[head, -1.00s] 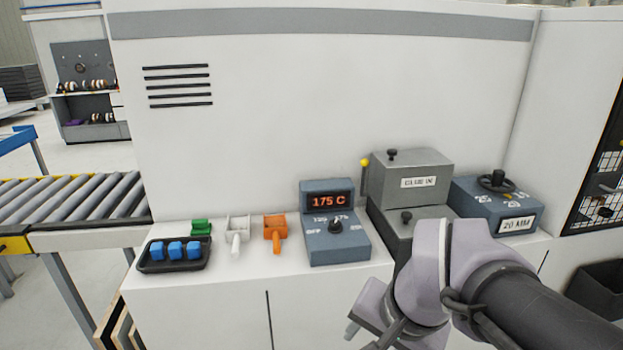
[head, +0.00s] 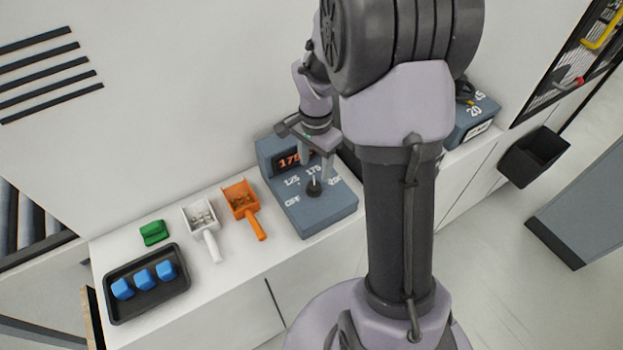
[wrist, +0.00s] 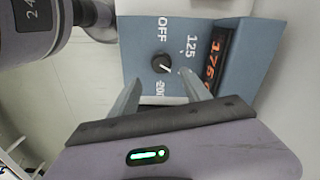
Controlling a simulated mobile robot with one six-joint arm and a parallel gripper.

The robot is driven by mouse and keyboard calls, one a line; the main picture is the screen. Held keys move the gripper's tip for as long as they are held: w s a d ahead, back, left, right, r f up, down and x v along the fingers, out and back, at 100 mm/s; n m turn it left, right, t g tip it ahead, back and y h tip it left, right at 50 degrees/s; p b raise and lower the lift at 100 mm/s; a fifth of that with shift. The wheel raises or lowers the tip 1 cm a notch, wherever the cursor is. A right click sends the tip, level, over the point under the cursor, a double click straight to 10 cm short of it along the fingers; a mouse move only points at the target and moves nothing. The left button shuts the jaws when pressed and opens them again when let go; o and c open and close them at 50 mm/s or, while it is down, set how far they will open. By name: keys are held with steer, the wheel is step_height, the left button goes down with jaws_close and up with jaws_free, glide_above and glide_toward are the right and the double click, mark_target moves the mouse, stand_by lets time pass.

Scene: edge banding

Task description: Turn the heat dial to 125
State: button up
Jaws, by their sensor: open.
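The heat dial (head: 313,187) is a small black knob on a blue-grey control box (head: 325,217), marked OFF, 125, 175 and 200. It also shows in the wrist view (wrist: 161,62), where its white pointer mark faces the lower right, away from OFF and 125. The box's display (head: 288,160) glows orange and reads 175, partly covered by my gripper. My gripper (head: 316,173) is open and points down at the dial. In the wrist view its two fingertips (wrist: 161,78) are spread to either side, just short of the knob. I cannot tell any contact.
Left of the box are an orange scoop (head: 241,199), a white scoop (head: 201,217), a green block (head: 154,233) and a black tray (head: 147,302) of blue blocks. Another blue-grey box (head: 474,122) stands right, partly behind my arm. The machine wall rises close behind.

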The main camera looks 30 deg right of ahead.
mark_target(314, 185)
step_height(314, 185, down, 8)
steer(key=shift+w+r+b, duration=0.1)
steer(key=shift+w+b, duration=0.05)
steer(key=shift+b, duration=0.35)
jaws_close()
